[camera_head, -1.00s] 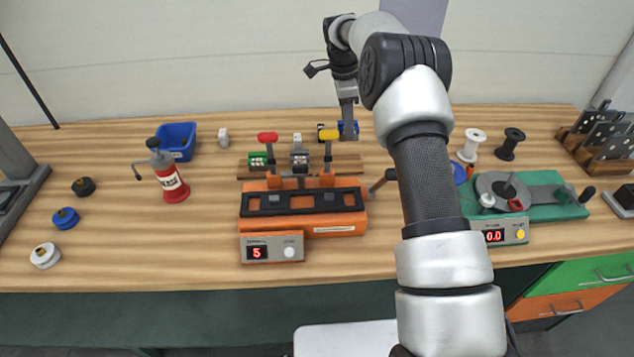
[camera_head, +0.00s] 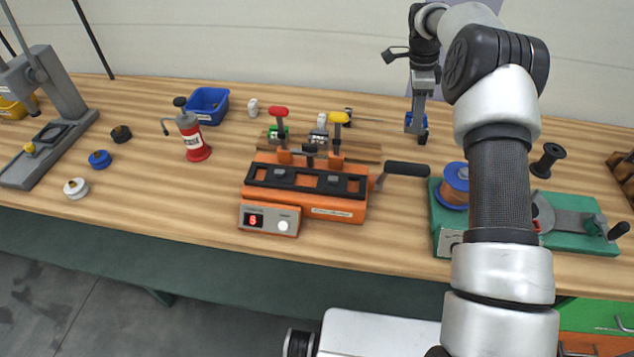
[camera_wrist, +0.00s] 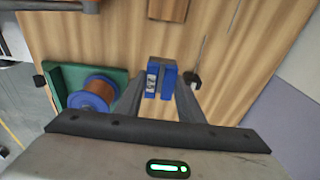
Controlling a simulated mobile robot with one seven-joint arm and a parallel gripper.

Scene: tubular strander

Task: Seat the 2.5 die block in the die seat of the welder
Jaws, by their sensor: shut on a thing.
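My gripper (camera_head: 416,124) is shut on a blue block (camera_head: 409,121), to the right of the wooden rack and behind the welder's lever. In the wrist view the blue block (camera_wrist: 161,80) sits between the fingertips (camera_wrist: 160,90), with a small white label that looks like 2.5. The orange welder (camera_head: 340,208) stands at the middle of the bench, with a dark top, a red and a yellow handle and a display reading 5. I cannot make out its die seat clearly. A green block (camera_head: 278,131) and a grey block (camera_head: 318,134) stand in the wooden rack (camera_head: 365,153).
The welder's black-gripped lever (camera_head: 406,169) sticks out to the right. A green machine (camera_head: 575,232) with a copper spool (camera_head: 454,188) stands at right. The bench behind my gripper is clear.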

